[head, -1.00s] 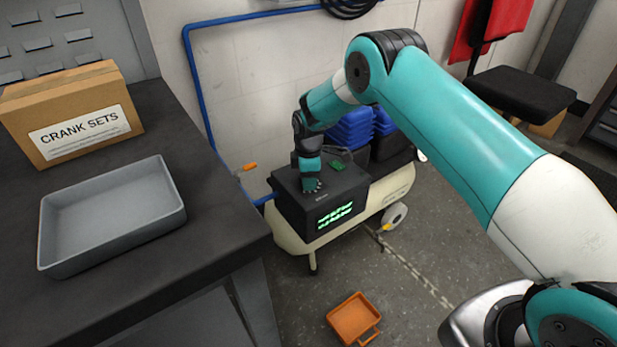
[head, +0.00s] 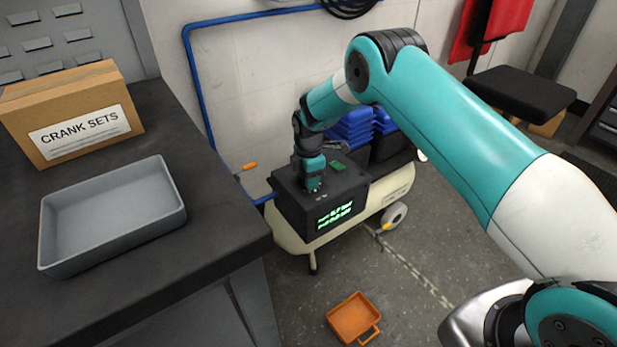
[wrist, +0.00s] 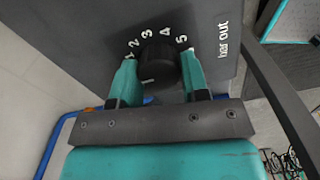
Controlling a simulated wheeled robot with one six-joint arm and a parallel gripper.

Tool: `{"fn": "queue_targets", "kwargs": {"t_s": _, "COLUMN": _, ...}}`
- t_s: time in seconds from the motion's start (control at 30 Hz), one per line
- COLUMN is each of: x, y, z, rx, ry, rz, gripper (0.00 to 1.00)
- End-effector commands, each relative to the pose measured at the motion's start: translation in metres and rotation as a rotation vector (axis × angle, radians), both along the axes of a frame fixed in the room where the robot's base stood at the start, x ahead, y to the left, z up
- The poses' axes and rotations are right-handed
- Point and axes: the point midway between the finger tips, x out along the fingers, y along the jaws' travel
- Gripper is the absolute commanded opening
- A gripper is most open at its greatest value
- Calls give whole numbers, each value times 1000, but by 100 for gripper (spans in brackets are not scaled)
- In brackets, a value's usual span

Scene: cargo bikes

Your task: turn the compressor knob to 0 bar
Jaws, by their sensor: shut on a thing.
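The compressor's dark control box (head: 345,188) stands on a cream tank, with a green-lit display (head: 335,215) whose text I cannot read. The black round knob (wrist: 160,70) is on the box's top face. White numbers 1 to 5 (wrist: 165,33) arc around it, beside the words "bar out". A short pale mark on the knob lies toward its lower left in the wrist view, away from the visible numbers. No 0 is visible. My gripper (wrist: 158,60) is shut on the knob, a teal finger on each side. In the head view my gripper (head: 313,186) hides the knob.
Blue and black bins (head: 365,128) stand behind. An orange tray (head: 355,318) lies on the floor. A workbench with a grey tray (head: 110,262) is at left.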

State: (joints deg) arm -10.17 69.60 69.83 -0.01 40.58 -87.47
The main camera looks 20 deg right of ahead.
Motion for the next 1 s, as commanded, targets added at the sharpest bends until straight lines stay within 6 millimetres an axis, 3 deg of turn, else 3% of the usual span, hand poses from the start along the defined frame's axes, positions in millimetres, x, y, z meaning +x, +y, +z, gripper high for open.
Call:
{"fn": "queue_targets", "kwargs": {"t_s": 0.13, "x": 1, "y": 0, "z": 1, "rx": 0, "ry": -2, "rz": 1, "gripper": 18}}
{"fn": "queue_targets", "kwargs": {"t_s": 0.17, "x": 1, "y": 0, "z": 1, "rx": 0, "ry": -2, "rz": 1, "gripper": 46}}
{"fn": "queue_targets", "kwargs": {"t_s": 0.27, "x": 1, "y": 0, "z": 1, "rx": 0, "ry": -2, "rz": 1, "gripper": 67}}
{"fn": "queue_targets", "kwargs": {"t_s": 0.53, "x": 0, "y": 0, "z": 1, "rx": 0, "ry": -1, "rz": 0, "gripper": 67}}
{"fn": "queue_targets", "kwargs": {"t_s": 0.67, "x": 1, "y": 0, "z": 11, "rx": 0, "ry": -3, "rz": 0, "gripper": 67}}
{"fn": "queue_targets", "kwargs": {"t_s": 1.0, "x": 1, "y": 0, "z": 91, "rx": 1, "ry": -5, "rz": 0, "gripper": 67}}
